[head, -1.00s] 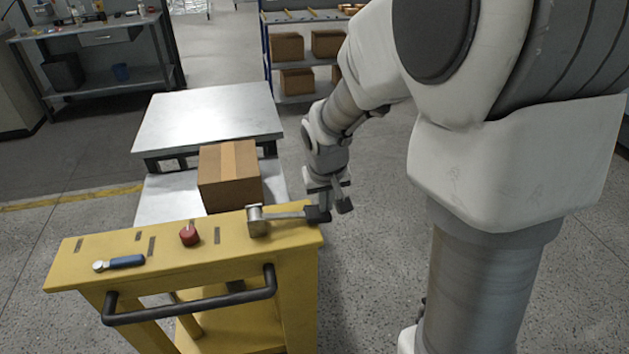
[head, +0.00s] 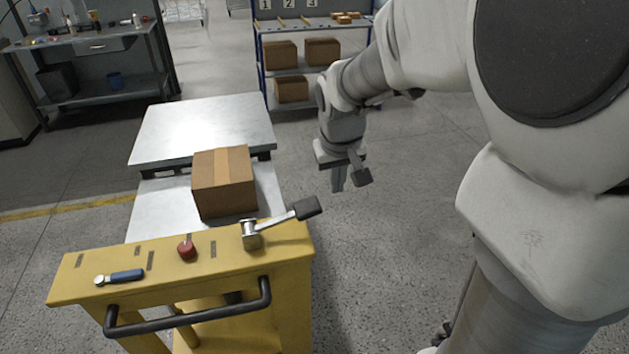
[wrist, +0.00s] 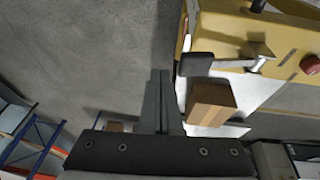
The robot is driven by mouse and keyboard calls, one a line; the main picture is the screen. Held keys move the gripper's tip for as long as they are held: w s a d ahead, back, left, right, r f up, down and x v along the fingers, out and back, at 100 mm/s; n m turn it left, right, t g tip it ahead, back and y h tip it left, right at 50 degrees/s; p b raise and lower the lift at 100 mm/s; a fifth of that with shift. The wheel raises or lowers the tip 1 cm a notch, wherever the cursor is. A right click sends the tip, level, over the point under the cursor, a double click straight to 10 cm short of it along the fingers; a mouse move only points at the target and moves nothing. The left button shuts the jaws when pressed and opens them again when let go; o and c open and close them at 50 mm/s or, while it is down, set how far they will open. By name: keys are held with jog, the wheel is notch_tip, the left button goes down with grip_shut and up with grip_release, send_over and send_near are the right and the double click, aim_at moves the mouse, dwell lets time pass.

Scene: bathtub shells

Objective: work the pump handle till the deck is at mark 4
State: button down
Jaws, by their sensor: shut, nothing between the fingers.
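The pump handle (head: 281,219) is a metal lever with a black grip on the right end of the yellow console (head: 180,262). It slants up to the right from its pivot. It also shows in the wrist view (wrist: 197,65). My gripper (head: 338,187) is shut and empty, behind and to the right of the grip, apart from it. Its closed fingers show in the wrist view (wrist: 162,102), left of the grip. A grey deck (head: 155,212) behind the console bears a cardboard box (head: 223,182). I cannot read any numbered height mark on it.
A red knob (head: 186,250) and a blue-handled lever (head: 120,276) sit on the console, with a black push bar (head: 190,318) in front. A metal table (head: 205,128) stands behind the deck. Shelves with boxes (head: 323,52) stand farther back. Floor to the right is clear.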

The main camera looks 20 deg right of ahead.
jog(key=shift+s+d+r, duration=0.2)
jog(key=shift+r, duration=0.4)
jog(key=shift+s+d+r, duration=0.15)
jog(key=shift+d+r, duration=0.05)
jog(key=shift+r, duration=0.35)
dwell(1.7)
jog(key=a+r+p, duration=0.4)
jog(key=a+r, duration=0.3)
jog(key=a, duration=0.2)
jog(key=shift+w+p, duration=0.15)
jog(key=shift+p, duration=0.15)
send_over(304, 204)
jog(key=s, duration=0.1)
jog(key=f, duration=1.2)
jog(key=shift+s+a, duration=0.15)
jog(key=shift+a, duration=0.2)
jog(key=shift+d+f, duration=0.2)
jog(key=shift+f, duration=0.5)
